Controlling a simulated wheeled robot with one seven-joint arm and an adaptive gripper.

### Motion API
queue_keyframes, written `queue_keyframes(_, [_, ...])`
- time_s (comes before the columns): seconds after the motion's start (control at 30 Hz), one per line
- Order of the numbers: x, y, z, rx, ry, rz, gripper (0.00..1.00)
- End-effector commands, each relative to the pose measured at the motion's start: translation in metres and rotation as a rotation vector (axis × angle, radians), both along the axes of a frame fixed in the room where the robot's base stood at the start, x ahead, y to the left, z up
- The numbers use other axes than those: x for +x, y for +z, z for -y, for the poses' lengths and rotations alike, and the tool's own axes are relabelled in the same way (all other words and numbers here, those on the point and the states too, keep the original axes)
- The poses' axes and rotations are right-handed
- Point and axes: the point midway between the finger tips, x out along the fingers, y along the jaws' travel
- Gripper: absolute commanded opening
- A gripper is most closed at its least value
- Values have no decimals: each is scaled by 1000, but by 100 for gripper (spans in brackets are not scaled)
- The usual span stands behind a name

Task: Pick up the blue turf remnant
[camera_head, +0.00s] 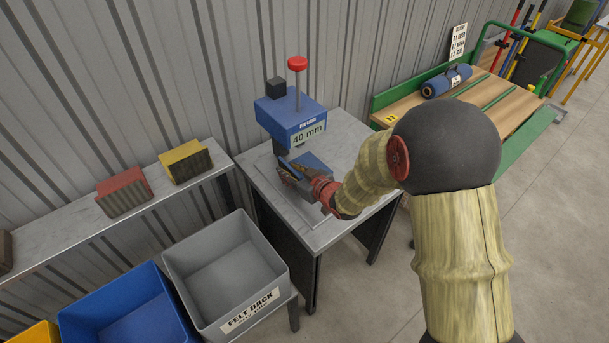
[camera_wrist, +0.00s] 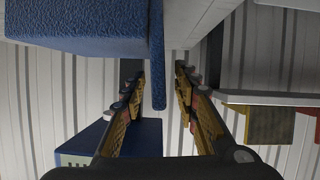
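The blue turf remnant (camera_wrist: 75,30) shows as a rough blue block at the top left of the wrist view. A thin blue strip (camera_wrist: 157,60) hangs beside it, between my fingers, with visible gaps on both sides. I cannot tell whether strip and block are one piece. In the head view, a blue piece (camera_head: 316,162) lies on the bench under the press, partly hidden by my gripper (camera_head: 287,171). My gripper also shows in the wrist view (camera_wrist: 157,75); its fingers are apart and hold nothing.
The blue press (camera_head: 277,112), marked 40 mm, stands over the grey bench (camera_head: 345,130). A shelf (camera_head: 150,205) carries a red block (camera_head: 123,193) and a yellow block (camera_head: 185,162). A grey "FELT BACK" bin (camera_head: 185,265) and a blue bin (camera_head: 85,325) stand at lower left.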

Motion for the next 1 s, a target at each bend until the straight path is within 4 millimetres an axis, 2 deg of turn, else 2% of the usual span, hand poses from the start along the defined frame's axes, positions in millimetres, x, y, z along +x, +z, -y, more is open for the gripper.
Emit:
queue_keyframes(0.1, [0,1,0,0,0,0,30])
queue_keyframes(0.63, [0,1,1,1,-1,0,0])
queue_keyframes(1.0, [0,1,1,1,-1,0,0])
